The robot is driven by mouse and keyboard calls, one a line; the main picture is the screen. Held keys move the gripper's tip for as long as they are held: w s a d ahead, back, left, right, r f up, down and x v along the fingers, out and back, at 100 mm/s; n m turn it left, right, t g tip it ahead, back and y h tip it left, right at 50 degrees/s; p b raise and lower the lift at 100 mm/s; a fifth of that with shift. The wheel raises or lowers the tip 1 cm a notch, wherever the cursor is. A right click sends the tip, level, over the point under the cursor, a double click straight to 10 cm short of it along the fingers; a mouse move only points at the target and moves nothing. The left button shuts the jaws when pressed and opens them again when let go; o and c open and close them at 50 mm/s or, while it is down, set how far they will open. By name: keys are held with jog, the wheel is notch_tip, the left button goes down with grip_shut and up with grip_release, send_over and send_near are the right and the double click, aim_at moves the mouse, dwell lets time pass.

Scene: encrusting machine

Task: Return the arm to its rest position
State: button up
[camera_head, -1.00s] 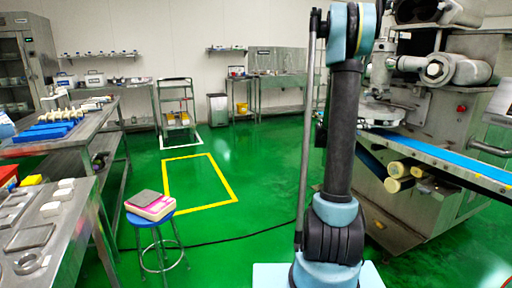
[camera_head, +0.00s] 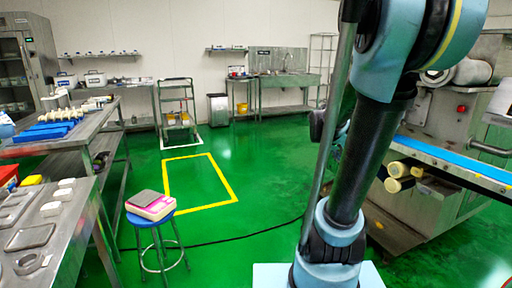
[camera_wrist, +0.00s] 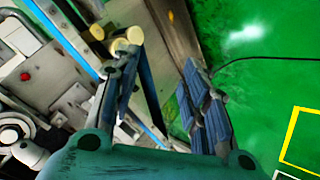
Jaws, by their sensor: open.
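My arm (camera_head: 372,150) rises at the right in the head view. Its lower link leans to the right, and its upper joint fills the top right. My gripper (camera_wrist: 168,95) shows in the wrist view with its two dark fingers spread apart and nothing between them. It hangs above the floor beside the machine. A dark part shows behind my arm in the head view, too hidden to tell what it is.
The encrusting machine (camera_head: 440,207) with its blue conveyor belt (camera_head: 455,164) stands at the right, close to my arm. A blue stool (camera_head: 153,218) holds a scale. Steel tables (camera_head: 75,215) line the left. Green floor (camera_head: 255,180) in the middle is clear, with a yellow outline.

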jog(key=s+a+f+n+g+y, duration=0.1)
jog(key=s+a+f+y, duration=0.2)
jog(key=s+a+f, duration=0.2)
jog(key=s+a+f+n+g+y, duration=0.1)
jog(key=s+a+f+y, duration=0.3)
jog(key=s+a, duration=0.8)
jog(key=s+f+n, duration=0.1)
jog(key=s, duration=0.2)
jog(key=shift+s+f+g, duration=0.2)
jog(key=shift+s+g, duration=0.1)
jog(key=shift+s, duration=0.1)
jog(key=shift+w+f, duration=0.2)
jog(key=shift+w, duration=0.3)
